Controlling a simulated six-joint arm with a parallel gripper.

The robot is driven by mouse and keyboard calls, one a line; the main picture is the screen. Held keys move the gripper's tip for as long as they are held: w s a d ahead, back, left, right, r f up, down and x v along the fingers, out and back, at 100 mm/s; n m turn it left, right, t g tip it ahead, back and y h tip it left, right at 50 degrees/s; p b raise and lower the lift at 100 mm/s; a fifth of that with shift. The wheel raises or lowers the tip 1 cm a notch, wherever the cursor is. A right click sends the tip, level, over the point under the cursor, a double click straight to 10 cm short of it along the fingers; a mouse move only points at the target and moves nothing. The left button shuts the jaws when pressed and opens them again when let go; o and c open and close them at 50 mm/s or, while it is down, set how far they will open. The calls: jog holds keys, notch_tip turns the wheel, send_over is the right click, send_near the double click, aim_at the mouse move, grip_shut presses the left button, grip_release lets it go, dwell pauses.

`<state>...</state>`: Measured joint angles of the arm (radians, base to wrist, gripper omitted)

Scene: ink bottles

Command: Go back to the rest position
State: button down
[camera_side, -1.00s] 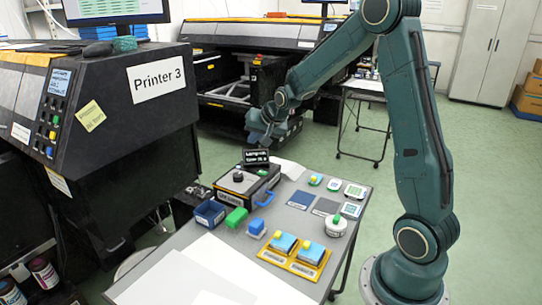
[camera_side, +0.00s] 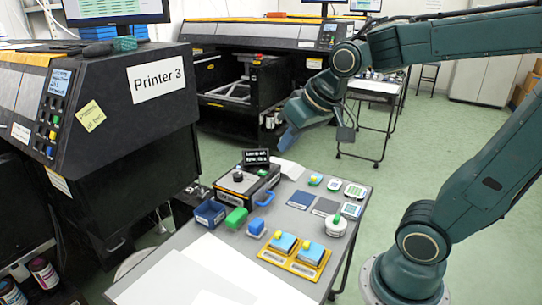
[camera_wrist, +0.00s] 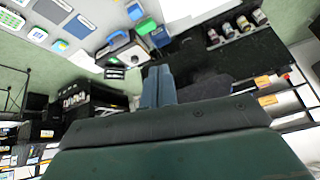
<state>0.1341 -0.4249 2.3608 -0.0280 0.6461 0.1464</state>
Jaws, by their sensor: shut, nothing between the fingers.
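My gripper (camera_side: 318,128) hangs in the air above and behind the far end of the work table, touching nothing. In the wrist view its two blue-grey fingers (camera_wrist: 158,85) lie together with nothing between them. The grey work table (camera_side: 290,222) lies below and in front of it. A black box with a round knob and a blue handle (camera_side: 243,184) stands on the table's far left part, with a small black sign (camera_side: 256,156) behind it. It also shows in the wrist view (camera_wrist: 122,50).
Printer 3 (camera_side: 120,110) stands at left, another large printer (camera_side: 250,50) behind. The table carries a blue bin (camera_side: 210,213), a green block (camera_side: 236,218), a yellow tray with two blue blocks (camera_side: 292,265), a white round pot (camera_side: 336,226) and white sheets (camera_side: 205,270).

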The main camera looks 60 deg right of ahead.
jog(key=s+a+n, duration=0.3)
jog(key=s, duration=0.7)
jog(key=shift+s+f+g+y, duration=0.25)
jog(key=shift+f+g+y, duration=0.05)
jog(key=shift+f+g, duration=0.1)
jog(key=shift+a, duration=0.1)
dwell(4.4)
